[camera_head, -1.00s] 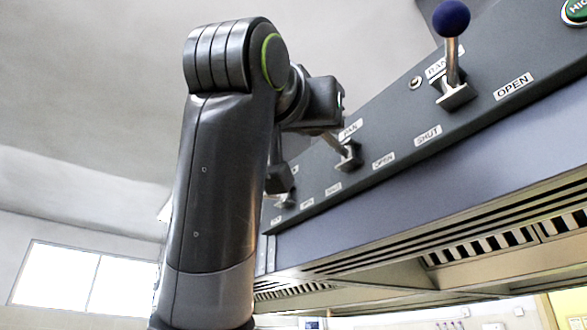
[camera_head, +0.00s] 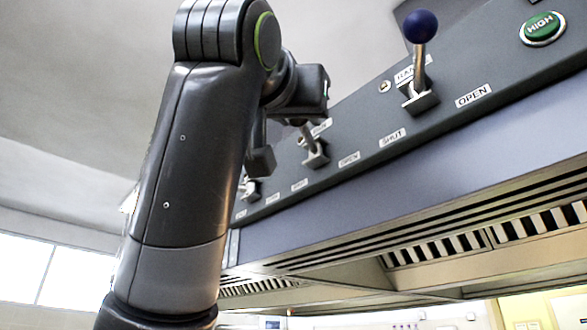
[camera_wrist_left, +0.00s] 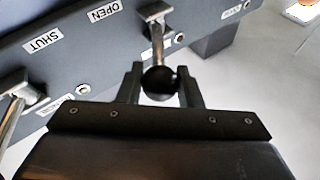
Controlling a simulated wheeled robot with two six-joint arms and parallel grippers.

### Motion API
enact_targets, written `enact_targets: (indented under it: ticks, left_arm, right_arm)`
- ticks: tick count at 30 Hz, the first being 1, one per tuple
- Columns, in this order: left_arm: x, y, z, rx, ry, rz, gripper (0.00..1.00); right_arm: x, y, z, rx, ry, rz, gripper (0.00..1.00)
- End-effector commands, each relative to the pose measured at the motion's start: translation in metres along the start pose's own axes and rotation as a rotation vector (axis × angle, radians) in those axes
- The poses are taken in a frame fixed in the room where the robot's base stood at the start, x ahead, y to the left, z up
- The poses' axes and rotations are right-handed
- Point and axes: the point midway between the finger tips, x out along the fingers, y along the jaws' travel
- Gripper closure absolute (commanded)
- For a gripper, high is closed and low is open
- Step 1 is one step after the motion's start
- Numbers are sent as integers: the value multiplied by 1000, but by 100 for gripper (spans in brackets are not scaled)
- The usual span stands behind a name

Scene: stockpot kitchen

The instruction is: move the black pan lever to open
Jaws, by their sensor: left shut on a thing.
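The pan lever is a metal shaft (camera_head: 309,134) on a square base on the sloping hood panel, between its SHUT label (camera_head: 299,185) and OPEN label (camera_head: 349,160). The shaft leans a little left in the head view. Its black ball knob (camera_wrist_left: 160,82) shows in the left wrist view, between the two fingers of my left gripper (camera_wrist_left: 161,88), which is shut on it. In the head view my left gripper (camera_head: 301,114) hides the knob. My right gripper is not in view.
A range lever with a blue ball (camera_head: 420,26) stands to the right, with its own SHUT (camera_head: 392,138) and OPEN (camera_head: 473,95) labels. A green HIGH button (camera_head: 542,27) is farther right. Another lever base (camera_head: 250,190) is at the left. Vent slots line the hood's underside.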

Motion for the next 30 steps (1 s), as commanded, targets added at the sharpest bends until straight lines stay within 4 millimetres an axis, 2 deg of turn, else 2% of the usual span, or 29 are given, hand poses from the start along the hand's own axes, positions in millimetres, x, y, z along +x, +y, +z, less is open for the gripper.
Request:
enact_targets:
  ticks: [1, 5, 6, 14, 17, 23, 30]
  left_arm:
    - [0, 1, -1, 0, 3, 2, 65]
    - [0, 0, -1, 0, 2, 1, 48]
    - [0, 0, 0, 0, 1, 1, 47]
    - [-1, 0, 0, 0, 0, -1, 47]
    - [-7, 0, 1, 0, 2, -1, 47]
    - [-39, 1, 4, 0, 4, -1, 47]
    - [-93, 2, 5, 0, 5, -1, 47]
  right_arm:
    - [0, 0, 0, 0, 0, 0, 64]
    - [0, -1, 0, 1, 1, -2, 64]
    - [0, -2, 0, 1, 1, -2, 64]
    - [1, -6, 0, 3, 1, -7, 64]
    - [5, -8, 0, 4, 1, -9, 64]
    - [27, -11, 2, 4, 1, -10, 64]
    - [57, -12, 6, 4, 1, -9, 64]
